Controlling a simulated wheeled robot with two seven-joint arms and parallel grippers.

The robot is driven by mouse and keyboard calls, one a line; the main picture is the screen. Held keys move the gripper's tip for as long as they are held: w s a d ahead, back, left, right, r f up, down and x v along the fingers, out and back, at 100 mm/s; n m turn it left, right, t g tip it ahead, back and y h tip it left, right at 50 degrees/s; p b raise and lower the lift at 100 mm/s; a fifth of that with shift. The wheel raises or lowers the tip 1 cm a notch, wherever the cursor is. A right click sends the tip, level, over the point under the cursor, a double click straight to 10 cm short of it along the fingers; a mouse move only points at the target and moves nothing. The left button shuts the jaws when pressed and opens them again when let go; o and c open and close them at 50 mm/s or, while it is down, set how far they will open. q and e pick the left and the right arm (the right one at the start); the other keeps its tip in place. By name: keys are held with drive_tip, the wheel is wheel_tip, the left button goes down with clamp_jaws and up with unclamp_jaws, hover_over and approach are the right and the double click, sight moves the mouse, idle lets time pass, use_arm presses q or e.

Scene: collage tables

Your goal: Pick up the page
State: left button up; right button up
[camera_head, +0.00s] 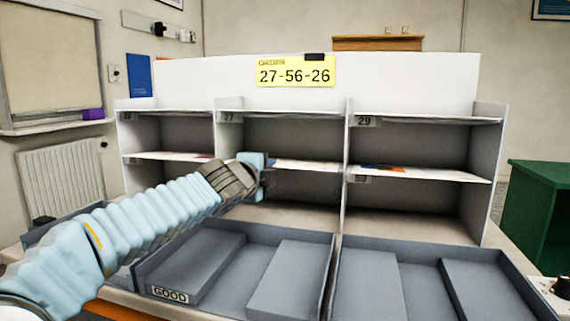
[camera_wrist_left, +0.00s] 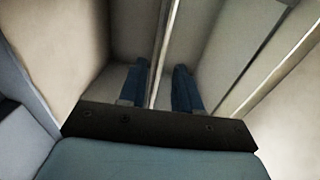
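A page (camera_head: 308,165) shows as a pale sheet on the middle shelf of the centre bay, labelled 27. Another page (camera_head: 388,169) with orange and blue marks lies on the right bay's shelf, and a sliver of a third (camera_head: 200,156) shows on the left bay's shelf. My left gripper (camera_head: 262,172) is at the left end of the centre bay's shelf, at the front edge. In the left wrist view its two blue fingers (camera_wrist_left: 158,88) stand apart, with a thin pale edge running between them. I cannot tell if that edge is shelf or page. My right gripper is out of view.
A yellow order card (camera_head: 296,71) reading 27-56-26 is on the rack's top panel. Grey trays (camera_head: 335,250), one marked GOOD, stand in front below the shelves. Upright dividers (camera_head: 345,165) separate the bays. A green cabinet (camera_head: 540,210) stands at the right.

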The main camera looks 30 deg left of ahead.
sight(276, 166)
use_arm(q)
drive_tip(key=x, duration=0.5)
drive_tip(key=shift+d+r+p, duration=0.15)
drive_tip(key=shift+p, duration=0.15)
drive_tip(key=shift+c, duration=0.2)
clamp_jaws()
